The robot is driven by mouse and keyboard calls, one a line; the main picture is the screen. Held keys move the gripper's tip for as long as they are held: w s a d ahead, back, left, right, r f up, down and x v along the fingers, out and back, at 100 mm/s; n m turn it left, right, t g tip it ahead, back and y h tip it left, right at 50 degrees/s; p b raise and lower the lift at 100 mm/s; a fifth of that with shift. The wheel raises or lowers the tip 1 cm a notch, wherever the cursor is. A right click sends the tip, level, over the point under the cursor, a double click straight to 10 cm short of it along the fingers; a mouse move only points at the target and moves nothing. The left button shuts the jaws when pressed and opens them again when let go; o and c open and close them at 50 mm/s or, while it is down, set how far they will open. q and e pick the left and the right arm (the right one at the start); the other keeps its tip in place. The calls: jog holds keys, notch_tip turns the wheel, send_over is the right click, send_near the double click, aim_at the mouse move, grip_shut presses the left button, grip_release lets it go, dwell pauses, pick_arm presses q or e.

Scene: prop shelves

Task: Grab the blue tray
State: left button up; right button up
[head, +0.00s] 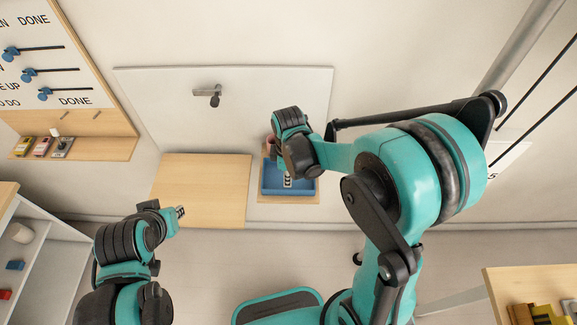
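The blue tray (270,189) sits on a small wooden shelf (302,200) against the wall, near the centre of the head view. My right gripper (288,181) is over the tray, with its fingertip end showing against the tray's inside. The wrist of my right arm hides the tray's back part. I cannot tell whether the fingers touch the tray or how far apart they are. My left gripper (181,211) is away to the left, in front of a wooden board, clear of the tray. Its finger opening is too small to judge.
A bare wooden board (205,190) lies left of the tray. A white panel with a handle (207,92) is behind. A sign board (45,55) with blue pegs and a ledge is upper left. White shelves (45,255) stand lower left, and a wooden table (540,285) lower right.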

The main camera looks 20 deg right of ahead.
aim_at(288, 190)
jog(key=shift+w+f, duration=0.1)
jog(key=shift+f, duration=0.1)
notch_tip(288, 190, down, 8)
jog(key=shift+r+b, duration=0.2)
jog(key=shift+b, duration=0.7)
grip_shut()
jog(key=shift+r, duration=0.1)
